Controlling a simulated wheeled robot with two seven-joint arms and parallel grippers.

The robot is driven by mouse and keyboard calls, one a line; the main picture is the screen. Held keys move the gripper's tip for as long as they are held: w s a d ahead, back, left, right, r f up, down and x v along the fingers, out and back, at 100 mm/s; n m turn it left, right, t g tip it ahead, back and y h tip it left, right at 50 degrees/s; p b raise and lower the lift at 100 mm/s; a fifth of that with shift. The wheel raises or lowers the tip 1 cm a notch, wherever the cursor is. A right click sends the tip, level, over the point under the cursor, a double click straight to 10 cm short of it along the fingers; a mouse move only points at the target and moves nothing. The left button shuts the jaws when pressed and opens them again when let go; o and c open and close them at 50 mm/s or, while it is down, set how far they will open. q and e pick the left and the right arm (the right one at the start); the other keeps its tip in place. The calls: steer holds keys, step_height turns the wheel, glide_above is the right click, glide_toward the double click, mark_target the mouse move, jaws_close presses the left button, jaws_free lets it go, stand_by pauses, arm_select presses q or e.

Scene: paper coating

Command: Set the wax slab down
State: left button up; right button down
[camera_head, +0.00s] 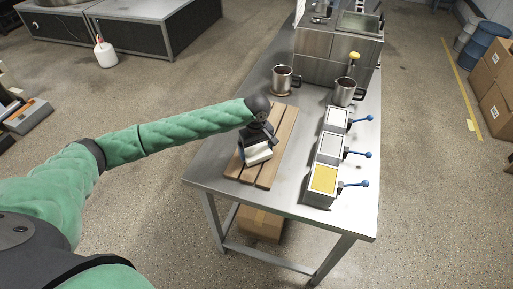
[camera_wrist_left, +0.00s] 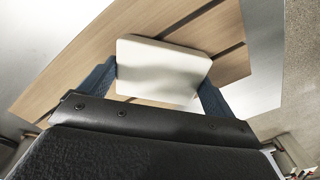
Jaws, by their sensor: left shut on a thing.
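A white wax slab (camera_head: 258,156) is held by my left gripper (camera_head: 257,148) over the wooden slatted board (camera_head: 284,127) on the steel table. In the left wrist view the slab (camera_wrist_left: 163,70) sits between the two blue fingers of the gripper (camera_wrist_left: 158,82), with the wooden slats (camera_wrist_left: 85,55) behind it. The gripper is shut on the slab. I cannot tell whether the slab touches the board. My right gripper is in neither view.
Right of the board stand several square boxes with blue-knobbed handles; the nearest has a yellow top (camera_head: 323,179). Two metal mugs (camera_head: 283,79), (camera_head: 344,92) stand farther back, before a steel machine (camera_head: 337,48). The front of the steel table (camera_head: 283,195) is clear.

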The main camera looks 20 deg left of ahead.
mark_target(257, 151)
arm_select(q)
steer(key=shift+f, duration=0.2)
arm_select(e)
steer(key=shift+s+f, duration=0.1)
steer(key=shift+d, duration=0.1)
arm_select(q)
steer(key=o, duration=0.8)
steer(key=shift+f, duration=0.1)
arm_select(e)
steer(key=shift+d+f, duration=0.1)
arm_select(q)
steer(key=shift+r, duration=0.35)
steer(key=shift+r+b, duration=2.15)
steer(key=shift+r, duration=3.65)
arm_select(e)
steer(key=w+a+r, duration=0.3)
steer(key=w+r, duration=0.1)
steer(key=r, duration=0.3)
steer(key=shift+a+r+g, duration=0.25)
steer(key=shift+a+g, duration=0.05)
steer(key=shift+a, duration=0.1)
arm_select(q)
steer(key=shift+f, duration=0.1)
